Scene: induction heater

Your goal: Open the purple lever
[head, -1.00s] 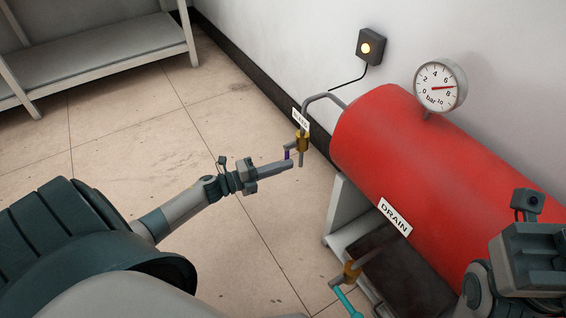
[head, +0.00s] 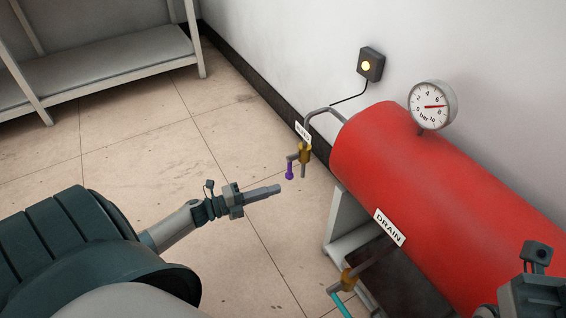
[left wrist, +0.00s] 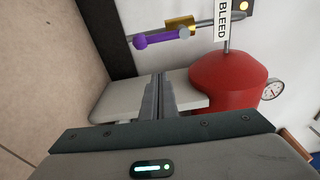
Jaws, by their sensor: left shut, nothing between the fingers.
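The purple lever (head: 289,171) hangs down from the brass valve (head: 304,153) on the bleed pipe at the left end of the red tank. In the left wrist view the purple lever (left wrist: 158,39) lies across the upper middle, beside the brass valve (left wrist: 180,24) and the BLEED tag (left wrist: 222,20). My left gripper (head: 279,188) is shut and empty, a little below and left of the lever, apart from it in the head view. Its closed fingers (left wrist: 158,78) point toward the lever in the left wrist view. My right gripper (head: 535,285) is partly in view at the lower right; its fingertips are not visible.
The red tank (head: 430,180) with a pressure gauge (head: 433,105) fills the right. Below it are a DRAIN tag (head: 390,227) and a second valve with a teal lever (head: 341,304). A grey shelf (head: 110,72) stands at the back left. The floor between is clear.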

